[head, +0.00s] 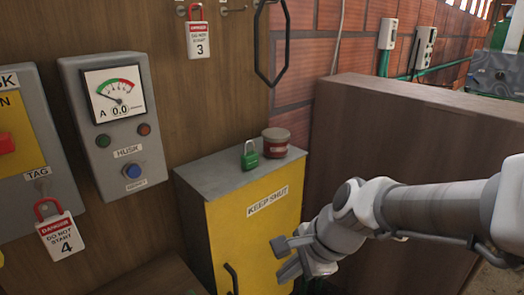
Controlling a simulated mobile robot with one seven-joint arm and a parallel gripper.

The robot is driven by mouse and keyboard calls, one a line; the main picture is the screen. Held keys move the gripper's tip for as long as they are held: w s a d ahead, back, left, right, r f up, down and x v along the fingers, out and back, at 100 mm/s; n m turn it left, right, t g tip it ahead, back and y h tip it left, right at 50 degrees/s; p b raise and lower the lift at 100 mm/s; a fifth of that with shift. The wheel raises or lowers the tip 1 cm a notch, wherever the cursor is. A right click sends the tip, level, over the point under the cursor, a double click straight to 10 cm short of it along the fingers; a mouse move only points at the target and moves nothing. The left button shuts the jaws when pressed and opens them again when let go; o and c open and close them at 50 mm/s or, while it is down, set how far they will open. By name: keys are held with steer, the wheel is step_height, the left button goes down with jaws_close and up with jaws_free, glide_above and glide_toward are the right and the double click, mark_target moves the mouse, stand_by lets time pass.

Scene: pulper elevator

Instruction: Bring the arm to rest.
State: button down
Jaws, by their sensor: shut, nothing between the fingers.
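My arm reaches in from the right edge of the head view. My gripper (281,257) is at its end, in front of the yellow door of the cabinet marked KEEP SHUT (255,235), to the right of the door's handle. The gripper is shut and holds nothing. I cannot tell how far it is from the door.
A green padlock (250,155) and a dark red tin (276,142) stand on the cabinet top. The HUSK panel (118,125) with its ammeter is on the wooden wall. Tag 4 (59,235) hangs at left, tag 3 (199,38) above. A brown partition (385,130) stands behind my arm.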

steer(key=s+d+r+n+t+h+p, duration=0.2)
steer(key=s+d+r+n+h, duration=0.2)
steer(key=s+d+r+n, duration=0.4)
step_height(320, 180, up, 3)
steer(key=d+n, duration=0.1)
steer(key=n, duration=0.6)
steer(key=shift+s+d+t+p, duration=0.15)
steer(key=shift+d+t+p, duration=0.05)
steer(key=shift+t+p, duration=0.15)
steer(key=shift+a, duration=0.2)
